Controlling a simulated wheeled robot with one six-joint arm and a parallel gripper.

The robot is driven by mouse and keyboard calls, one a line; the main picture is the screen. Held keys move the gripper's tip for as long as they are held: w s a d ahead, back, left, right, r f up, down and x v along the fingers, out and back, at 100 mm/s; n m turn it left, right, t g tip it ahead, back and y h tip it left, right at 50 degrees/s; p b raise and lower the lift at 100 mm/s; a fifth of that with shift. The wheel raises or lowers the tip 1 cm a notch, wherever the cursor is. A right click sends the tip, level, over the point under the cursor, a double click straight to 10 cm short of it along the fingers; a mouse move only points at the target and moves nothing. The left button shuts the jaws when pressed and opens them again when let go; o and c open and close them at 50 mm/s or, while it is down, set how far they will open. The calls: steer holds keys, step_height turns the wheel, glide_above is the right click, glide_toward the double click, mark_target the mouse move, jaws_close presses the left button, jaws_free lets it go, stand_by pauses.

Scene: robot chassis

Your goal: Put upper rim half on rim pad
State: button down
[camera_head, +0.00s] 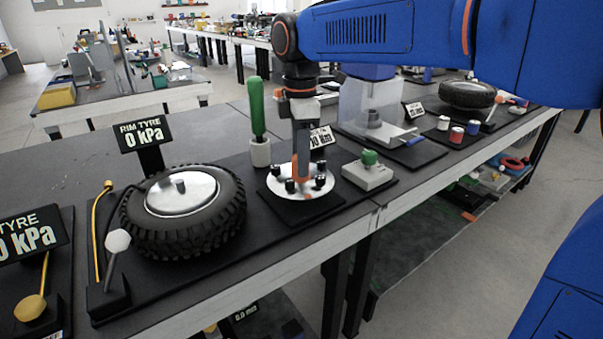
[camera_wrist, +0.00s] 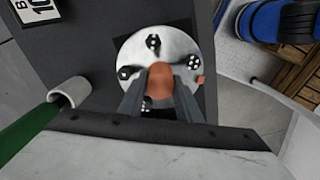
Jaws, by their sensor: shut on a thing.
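The upper rim half (camera_head: 284,192) looks like a round silver disc with several black nuts and an orange knob near its middle. It lies level at the black rim pad (camera_head: 302,217); whether it touches the pad fully is hard to tell. My gripper (camera_head: 303,182) points straight down over the disc. In the wrist view my gripper (camera_wrist: 160,98) is shut on the orange knob, and the disc (camera_wrist: 180,48) spreads out around the fingers. The fingers hide part of the disc and some nuts.
A tyre (camera_head: 216,222) with a silver disc stands to the left. A green-handled tool (camera_head: 257,108) stands upright in a white holder behind the pad. A grey box with a green button (camera_head: 368,171) is close on the right. The bench's front edge is near.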

steer(key=shift+f, duration=1.95)
steer(key=c, duration=1.3)
jaws_free()
steer(key=shift+f, duration=0.1)
